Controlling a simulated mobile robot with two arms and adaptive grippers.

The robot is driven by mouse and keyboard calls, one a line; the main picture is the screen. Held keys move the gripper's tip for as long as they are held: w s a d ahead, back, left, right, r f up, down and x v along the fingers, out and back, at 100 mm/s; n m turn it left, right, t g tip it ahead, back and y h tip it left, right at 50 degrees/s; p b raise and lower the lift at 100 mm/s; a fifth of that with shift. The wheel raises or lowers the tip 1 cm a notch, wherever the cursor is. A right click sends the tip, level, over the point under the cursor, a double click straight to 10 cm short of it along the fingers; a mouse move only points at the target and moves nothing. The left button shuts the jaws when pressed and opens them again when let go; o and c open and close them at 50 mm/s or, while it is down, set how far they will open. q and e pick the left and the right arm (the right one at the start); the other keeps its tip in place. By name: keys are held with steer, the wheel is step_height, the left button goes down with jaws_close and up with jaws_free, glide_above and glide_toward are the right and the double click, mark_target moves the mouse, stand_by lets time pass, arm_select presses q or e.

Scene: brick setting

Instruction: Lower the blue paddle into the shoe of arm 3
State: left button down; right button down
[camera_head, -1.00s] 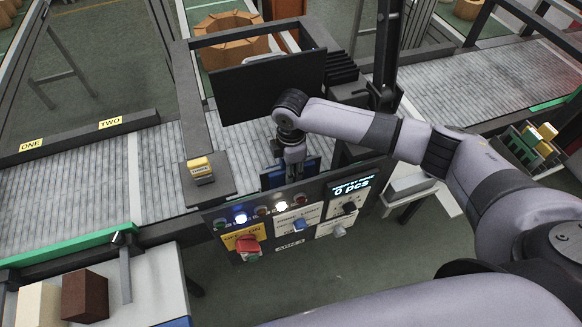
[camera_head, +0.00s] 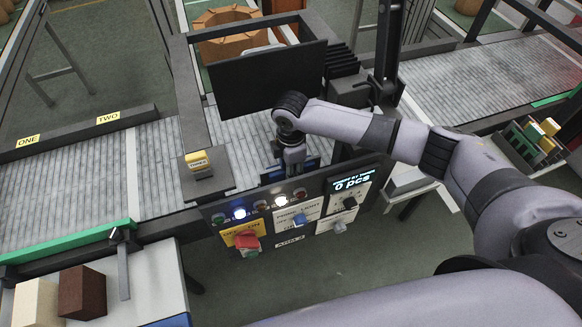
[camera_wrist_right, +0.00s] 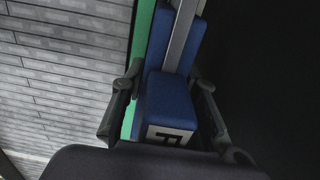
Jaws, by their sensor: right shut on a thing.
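The blue paddle (camera_wrist_right: 170,98) fills the space between the fingers of my right gripper (camera_wrist_right: 165,105) in the right wrist view. It has a blue block with a white label on its near end and a taller blue part behind. My right gripper (camera_head: 293,166) is shut on it, pointing down just behind the control panel marked ARM 3 (camera_head: 289,240). In the head view blue parts of the paddle (camera_head: 274,177) show beside the gripper. A grey bar (camera_wrist_right: 183,35) stands beyond the paddle in the wrist view. I cannot make out the shoe. My left gripper is out of view.
A black screen (camera_head: 267,80) stands close behind my right wrist. The roller conveyor (camera_head: 60,190) runs on both sides. Brown and cream blocks (camera_head: 82,292) sit on a table at lower left.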

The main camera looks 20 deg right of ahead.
steer(key=shift+f+b, duration=0.95)
steer(key=shift+f, duration=0.9)
steer(key=c, duration=1.2)
jaws_free()
step_height(320, 180, up, 12)
steer(key=shift+r, duration=0.1)
